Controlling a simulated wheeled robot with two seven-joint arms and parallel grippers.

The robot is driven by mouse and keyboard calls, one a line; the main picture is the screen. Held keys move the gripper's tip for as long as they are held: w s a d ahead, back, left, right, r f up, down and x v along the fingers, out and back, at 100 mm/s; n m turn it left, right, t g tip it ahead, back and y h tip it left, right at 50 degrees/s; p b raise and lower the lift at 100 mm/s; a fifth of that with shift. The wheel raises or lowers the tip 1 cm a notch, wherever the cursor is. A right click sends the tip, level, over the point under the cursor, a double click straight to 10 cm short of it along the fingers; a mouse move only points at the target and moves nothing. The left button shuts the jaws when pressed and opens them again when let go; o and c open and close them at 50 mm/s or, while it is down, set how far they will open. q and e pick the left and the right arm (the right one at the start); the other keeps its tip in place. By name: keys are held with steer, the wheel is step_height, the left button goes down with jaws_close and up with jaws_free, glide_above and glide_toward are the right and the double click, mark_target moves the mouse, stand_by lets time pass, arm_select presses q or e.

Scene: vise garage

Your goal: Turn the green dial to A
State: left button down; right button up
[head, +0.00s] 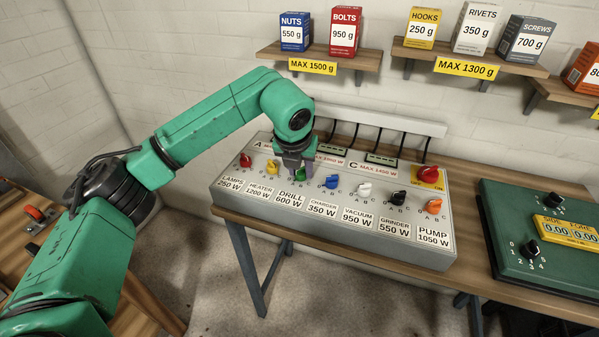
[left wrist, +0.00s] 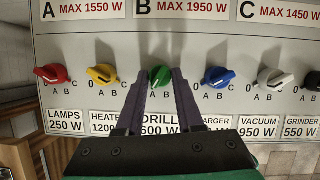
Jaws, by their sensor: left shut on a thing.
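The green dial (head: 300,175) sits on the grey panel above the DRILL 600 W label, third from the left in its row. It also shows in the left wrist view (left wrist: 161,76), between the two dark fingers. My left gripper (head: 294,168) reaches down to it from above and is shut on it, one finger on each side. My right gripper is in neither view.
A yellow dial (left wrist: 102,75) and a blue dial (left wrist: 218,77) flank the green one closely. A red knob (head: 428,174) is at the panel's right end. A green box (head: 510,225) stands right of the panel on the bench. Shelves with boxes hang above.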

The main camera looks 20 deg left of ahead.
arm_select(q)
steer(key=shift+d+n+y+b, duration=0.1)
steer(key=shift+n+y+b, duration=0.3)
steer(key=shift+n, duration=0.7)
steer(key=shift+r, duration=0.1)
steer(key=c, duration=0.5)
jaws_free()
steer(key=shift+c, duration=0.2)
steer(key=b+v, duration=0.1)
steer(key=v, duration=1.3)
steer(key=shift+r, duration=0.25)
steer(key=shift+s, duration=0.15)
